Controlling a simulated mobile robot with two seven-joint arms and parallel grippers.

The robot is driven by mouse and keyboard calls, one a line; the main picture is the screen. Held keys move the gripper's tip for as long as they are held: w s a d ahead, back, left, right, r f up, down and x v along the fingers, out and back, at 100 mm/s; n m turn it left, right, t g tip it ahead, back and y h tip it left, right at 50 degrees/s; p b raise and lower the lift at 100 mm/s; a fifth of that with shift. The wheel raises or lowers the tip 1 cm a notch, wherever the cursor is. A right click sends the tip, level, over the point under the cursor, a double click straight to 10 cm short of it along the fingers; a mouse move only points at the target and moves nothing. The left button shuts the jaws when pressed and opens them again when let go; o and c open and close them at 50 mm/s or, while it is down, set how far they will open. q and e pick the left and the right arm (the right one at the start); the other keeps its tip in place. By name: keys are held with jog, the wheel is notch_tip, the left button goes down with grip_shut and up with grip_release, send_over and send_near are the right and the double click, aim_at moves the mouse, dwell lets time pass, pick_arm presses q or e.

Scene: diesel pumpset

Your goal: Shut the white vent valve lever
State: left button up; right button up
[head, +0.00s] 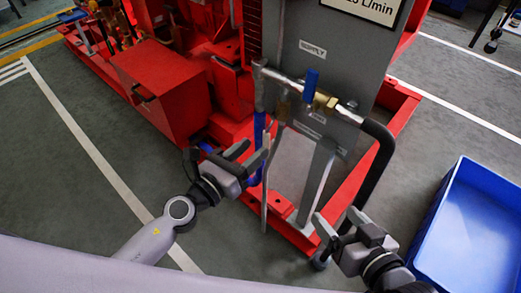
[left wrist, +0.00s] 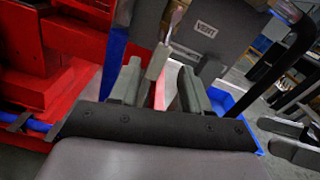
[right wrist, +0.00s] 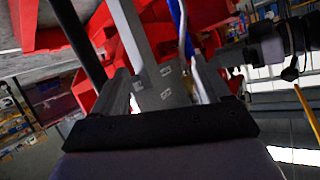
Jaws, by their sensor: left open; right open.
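The white vent valve lever (left wrist: 157,63) hangs down at a slant in the left wrist view, below and left of the VENT label (left wrist: 205,29). Its lower end appears between my open left fingers; I cannot tell whether they touch it. In the head view, the pale lever (head: 275,142) shows just right of my left gripper (head: 250,156), beneath the horizontal pipe, partly hard to separate from the pale pipe below. My right gripper (head: 337,220) is open and empty, lower right, in front of the red base frame.
A blue lever (head: 311,80) stands upright on a brass valve (head: 324,102) near the SUPPLY label (head: 312,49). A black hose (head: 376,165) curves down beside my right gripper. A blue bin (head: 480,225) sits at right. Open floor (head: 60,190) lies left.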

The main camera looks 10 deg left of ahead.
aim_at(265, 142)
pick_arm(q)
jog(key=m, duration=0.1)
jog(key=f+m, duration=0.1)
jog(key=shift+w+d+f+m+b, duration=0.1)
jog(key=shift+w+f+m+b, duration=0.1)
jog(key=shift+w+m+b, duration=0.15)
jog(key=shift+d, duration=0.1)
jog(key=shift+x, duration=3.45)
jog(key=shift+c, duration=0.3)
grip_shut()
jog(key=shift+b, duration=0.3)
